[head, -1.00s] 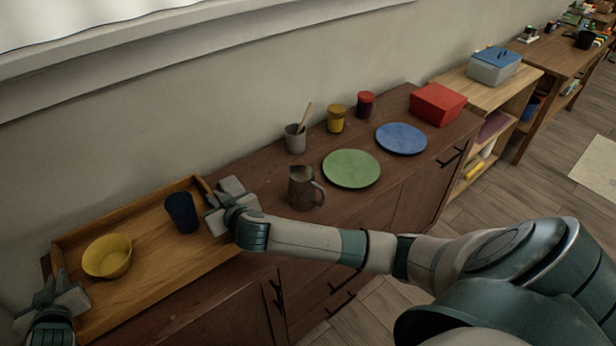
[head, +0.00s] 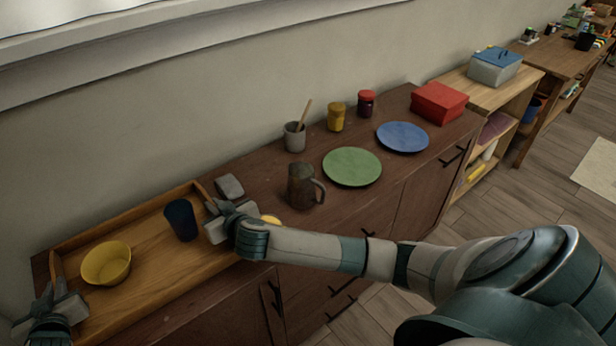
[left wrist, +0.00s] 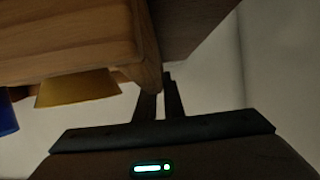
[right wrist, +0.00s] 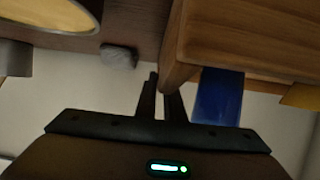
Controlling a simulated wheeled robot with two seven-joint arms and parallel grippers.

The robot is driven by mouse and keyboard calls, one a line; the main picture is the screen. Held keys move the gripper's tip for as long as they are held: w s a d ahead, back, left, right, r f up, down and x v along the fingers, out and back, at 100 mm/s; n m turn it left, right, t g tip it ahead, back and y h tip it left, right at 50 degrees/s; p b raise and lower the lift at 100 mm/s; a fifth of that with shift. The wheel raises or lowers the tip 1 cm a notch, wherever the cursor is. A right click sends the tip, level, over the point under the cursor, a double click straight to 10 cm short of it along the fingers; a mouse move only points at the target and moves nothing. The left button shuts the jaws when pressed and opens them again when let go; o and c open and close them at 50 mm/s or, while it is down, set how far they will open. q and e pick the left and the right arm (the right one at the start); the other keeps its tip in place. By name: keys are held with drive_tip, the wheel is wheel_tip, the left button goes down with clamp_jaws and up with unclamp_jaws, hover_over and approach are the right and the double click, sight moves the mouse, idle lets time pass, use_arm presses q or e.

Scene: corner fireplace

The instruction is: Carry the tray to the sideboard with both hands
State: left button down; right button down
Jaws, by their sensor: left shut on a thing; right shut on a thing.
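The wooden tray (head: 150,272) is at the left end of the dark brown sideboard (head: 245,296). I cannot tell whether it rests on the top or is just above it. It holds a yellow bowl (head: 106,263) and a dark blue cup (head: 181,219), both upright. My left gripper (head: 56,292) is shut on the tray's left end; the tray also shows in the left wrist view (left wrist: 65,35). My right gripper (head: 214,211) is shut on its right end, seen in the right wrist view (right wrist: 240,42).
Close to the tray's right end are a grey block (head: 230,186) and a yellow thing (head: 270,220), partly hidden by my right arm. A brown mug (head: 302,186), green plate (head: 352,167), grey pot (head: 294,137) and blue plate (head: 402,137) stand further right.

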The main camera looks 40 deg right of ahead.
use_arm(q)
drive_tip(key=c, duration=1.9)
unclamp_jaws()
use_arm(e)
drive_tip(key=c, duration=1.9)
unclamp_jaws()
use_arm(q)
drive_tip(key=shift+o, duration=0.2)
drive_tip(key=shift+s, duration=0.1)
use_arm(e)
drive_tip(key=shift+o, duration=0.2)
use_arm(q)
drive_tip(key=v, duration=1.2)
use_arm(e)
drive_tip(key=shift+s, duration=0.1)
drive_tip(key=v, duration=1.2)
use_arm(q)
drive_tip(key=shift+s+f, duration=0.1)
drive_tip(key=shift+s, duration=0.05)
use_arm(e)
drive_tip(key=shift+f, duration=0.1)
